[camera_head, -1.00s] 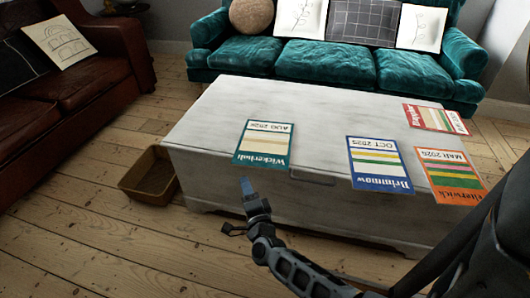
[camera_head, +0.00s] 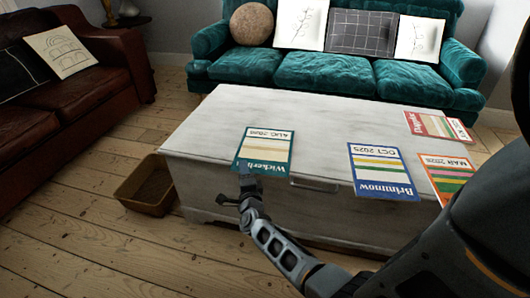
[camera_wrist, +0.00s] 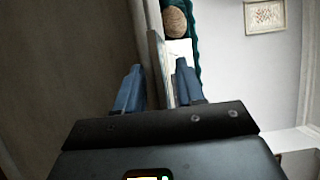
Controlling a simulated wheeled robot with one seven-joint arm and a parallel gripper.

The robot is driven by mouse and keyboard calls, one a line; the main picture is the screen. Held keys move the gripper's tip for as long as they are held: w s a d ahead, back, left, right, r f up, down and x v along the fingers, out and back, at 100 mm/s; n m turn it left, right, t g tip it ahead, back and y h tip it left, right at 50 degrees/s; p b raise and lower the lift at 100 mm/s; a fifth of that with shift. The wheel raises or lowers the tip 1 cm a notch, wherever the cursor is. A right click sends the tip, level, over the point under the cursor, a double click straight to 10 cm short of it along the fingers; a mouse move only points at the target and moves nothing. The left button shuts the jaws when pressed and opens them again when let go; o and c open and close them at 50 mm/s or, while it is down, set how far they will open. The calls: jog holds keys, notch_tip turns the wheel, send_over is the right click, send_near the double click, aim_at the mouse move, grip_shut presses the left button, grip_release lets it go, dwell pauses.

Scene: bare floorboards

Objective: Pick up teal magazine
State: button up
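The teal magazine (camera_head: 264,150), marked Wickerb... and AUG 2025, lies flat at the front left of the whitish chest top, its near edge by the front edge. My gripper (camera_head: 247,180) is at that near edge and hides its lower left corner. In the wrist view my gripper (camera_wrist: 158,88) has its two blue fingers apart, with the thin magazine (camera_wrist: 158,65) seen nearly edge-on between them. Small gaps seem to show at the fingers; I cannot tell whether either one touches it.
The chest (camera_head: 318,130) also bears a blue magazine (camera_head: 382,171), an orange magazine (camera_head: 440,172) partly hidden by my arm, and a red magazine (camera_head: 437,126). A wicker basket (camera_head: 147,186) stands left of the chest. A teal sofa (camera_head: 330,78) stands behind, a brown sofa (camera_head: 70,90) at left.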

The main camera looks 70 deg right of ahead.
grip_shut()
dwell(0.3)
jog(key=shift+r, duration=0.1)
dwell(0.4)
